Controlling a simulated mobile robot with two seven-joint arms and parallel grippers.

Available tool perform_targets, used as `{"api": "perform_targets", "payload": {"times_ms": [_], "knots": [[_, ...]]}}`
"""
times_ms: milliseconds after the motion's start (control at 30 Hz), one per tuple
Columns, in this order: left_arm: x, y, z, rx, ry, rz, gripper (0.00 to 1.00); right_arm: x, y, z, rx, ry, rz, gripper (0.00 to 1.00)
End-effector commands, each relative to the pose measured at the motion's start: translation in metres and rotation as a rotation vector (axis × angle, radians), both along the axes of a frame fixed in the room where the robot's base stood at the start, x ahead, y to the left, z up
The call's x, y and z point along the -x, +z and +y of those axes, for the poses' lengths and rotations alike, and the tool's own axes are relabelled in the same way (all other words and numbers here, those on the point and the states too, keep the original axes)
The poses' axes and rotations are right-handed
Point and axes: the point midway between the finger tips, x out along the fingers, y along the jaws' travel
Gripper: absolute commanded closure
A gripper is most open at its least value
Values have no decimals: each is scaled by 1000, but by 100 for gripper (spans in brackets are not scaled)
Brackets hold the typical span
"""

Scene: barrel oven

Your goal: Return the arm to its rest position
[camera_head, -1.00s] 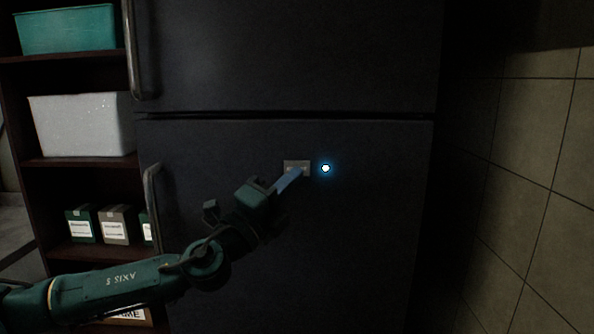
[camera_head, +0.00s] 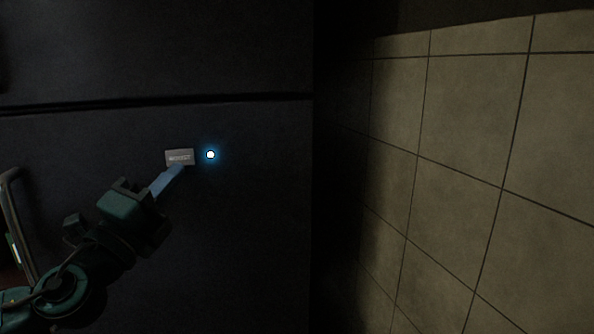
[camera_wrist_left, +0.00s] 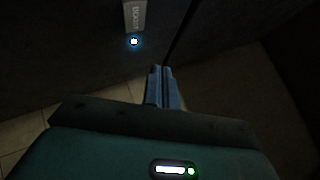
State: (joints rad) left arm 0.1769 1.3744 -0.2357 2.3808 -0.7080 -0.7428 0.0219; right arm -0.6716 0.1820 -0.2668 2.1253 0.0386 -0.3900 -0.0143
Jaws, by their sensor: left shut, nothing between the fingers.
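My left arm comes in from the lower left in the head view. Its green left gripper (camera_head: 178,170) has blue-grey fingers held together with nothing between them. In the head view the fingertips overlap the lower edge of a small grey label plate (camera_head: 180,157) on a dark cabinet front; I cannot tell whether they touch it. In the left wrist view the closed gripper fingers (camera_wrist_left: 163,72) point at the dark surface, and the label plate (camera_wrist_left: 135,16) is up and to the left, apart from them. My right gripper is not in view.
A glowing blue-white light (camera_head: 210,155) sits right of the plate. A metal handle (camera_head: 17,222) stands out at the left of the dark cabinet front (camera_head: 250,220). The space before the wall looks clear.

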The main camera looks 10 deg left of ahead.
Motion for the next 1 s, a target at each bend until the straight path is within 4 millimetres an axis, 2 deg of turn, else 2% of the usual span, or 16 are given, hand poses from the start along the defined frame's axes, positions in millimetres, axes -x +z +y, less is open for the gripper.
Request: {"api": "perform_targets", "payload": {"times_ms": [67, 167, 267, 300, 367, 400, 500, 633, 700, 800, 900, 1000], "knots": [[-3, -9, 1, 28, -4, 27, 100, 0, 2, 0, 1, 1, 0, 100], [-12, -42, 3, 128, -17, 128, 100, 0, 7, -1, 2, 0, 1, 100], [-20, -103, 1, 310, -39, 301, 100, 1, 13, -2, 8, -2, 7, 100], [-19, -134, -2, 399, -46, 384, 100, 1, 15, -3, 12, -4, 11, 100], [-13, -179, -10, 541, -56, 504, 100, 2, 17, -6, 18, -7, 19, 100], [-6, -209, -17, 636, -60, 579, 100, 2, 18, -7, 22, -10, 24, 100], [20, -277, -40, 885, -59, 754, 100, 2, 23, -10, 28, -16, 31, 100], [69, -349, -80, 1220, -33, 938, 100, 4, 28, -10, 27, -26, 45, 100], [97, -376, -101, 1387, -10, 1007, 100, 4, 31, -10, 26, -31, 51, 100], [129, -401, -127, 1582, 26, 1067, 100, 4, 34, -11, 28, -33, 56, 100], [150, -414, -144, 1712, 54, 1094, 100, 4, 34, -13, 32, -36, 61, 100], [161, -420, -153, 1775, 69, 1104, 100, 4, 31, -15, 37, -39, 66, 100]]}}
